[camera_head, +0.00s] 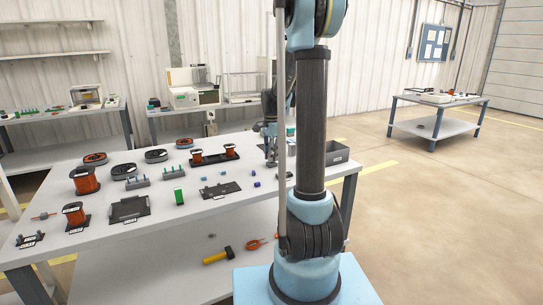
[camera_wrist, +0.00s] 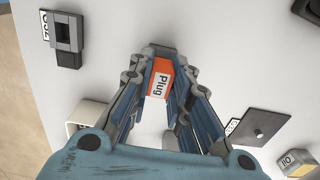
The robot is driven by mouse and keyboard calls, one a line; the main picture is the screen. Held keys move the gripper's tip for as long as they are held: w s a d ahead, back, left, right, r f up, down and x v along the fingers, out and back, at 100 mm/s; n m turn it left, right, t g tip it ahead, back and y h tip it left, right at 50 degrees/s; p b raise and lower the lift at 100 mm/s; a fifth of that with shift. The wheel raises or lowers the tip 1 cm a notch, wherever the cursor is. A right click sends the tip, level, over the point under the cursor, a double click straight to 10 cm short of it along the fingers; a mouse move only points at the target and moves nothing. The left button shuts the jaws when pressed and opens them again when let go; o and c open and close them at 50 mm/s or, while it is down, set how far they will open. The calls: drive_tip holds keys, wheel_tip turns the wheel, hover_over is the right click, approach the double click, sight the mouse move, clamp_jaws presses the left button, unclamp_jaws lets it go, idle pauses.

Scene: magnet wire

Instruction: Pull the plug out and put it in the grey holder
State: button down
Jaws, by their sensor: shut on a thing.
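An orange plug (camera_wrist: 158,80) with a white "Plug" label sits between my fingertips in the wrist view. My gripper (camera_wrist: 160,72) is shut on it. I cannot tell whether the plug's hidden end is in anything. A dark grey block with a square recess (camera_wrist: 67,36) and a white label lies at upper left, apart from my gripper; it may be the grey holder. In the head view my gripper (camera_head: 271,158) is over the right part of the table, partly behind my arm, and the plug cannot be made out there.
In the wrist view a pale box (camera_wrist: 85,112) is partly hidden behind my left finger. A dark plate with a knob (camera_wrist: 258,127) lies at right, and a grey-yellow block (camera_wrist: 298,160) at lower right. In the head view a grey bin (camera_head: 337,153) stands at the table's (camera_head: 150,222) right end.

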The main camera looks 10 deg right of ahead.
drive_tip(key=shift+f, duration=0.5)
drive_tip(key=c, duration=1.4)
unclamp_jaws()
drive_tip(key=shift+r, duration=0.15)
drive_tip(key=shift+r, duration=2.4)
wheel_tip(320, 180, up, 12)
drive_tip(key=shift+f, duration=0.1)
